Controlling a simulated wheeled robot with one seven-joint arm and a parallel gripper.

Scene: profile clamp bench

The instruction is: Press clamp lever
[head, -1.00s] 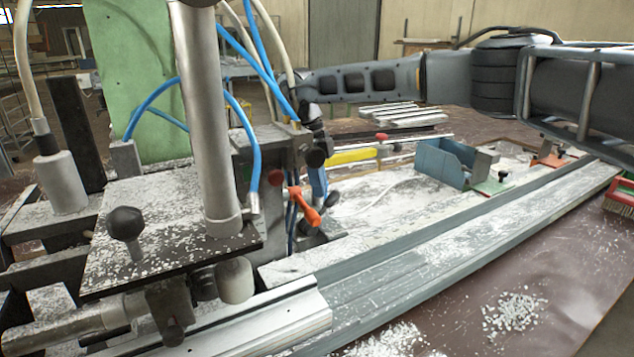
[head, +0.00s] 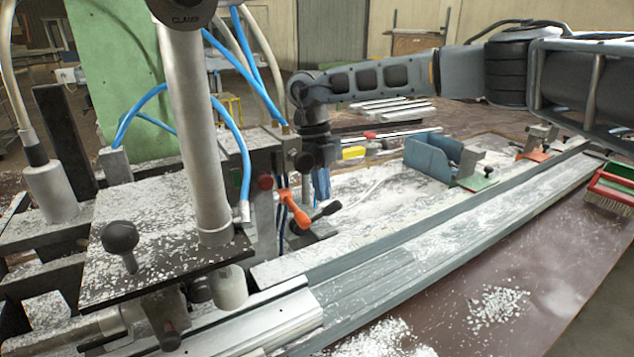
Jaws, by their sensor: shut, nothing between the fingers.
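A dark round part with lettering that looks like "CLAMP" (head: 184,12) sits on top of the thick grey column (head: 199,140), cut by the upper picture edge. An orange lever (head: 293,209) sticks out of the machine right of the column, beside a small red knob (head: 265,183) and a black-ended handle (head: 327,209). I cannot tell for certain which is the clamp lever. My gripper (head: 319,164) points down, shut and empty, right of the column and above the orange lever in the picture. Its fingertips are hard to make out against the blue part behind.
Blue hoses (head: 243,150) arch beside the column. A black ball knob (head: 120,237) stands on the chip-covered plate (head: 160,215). Long grey profiles (head: 430,235) run to the right. A blue bracket (head: 431,158) and a red-green brush (head: 613,187) lie farther right.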

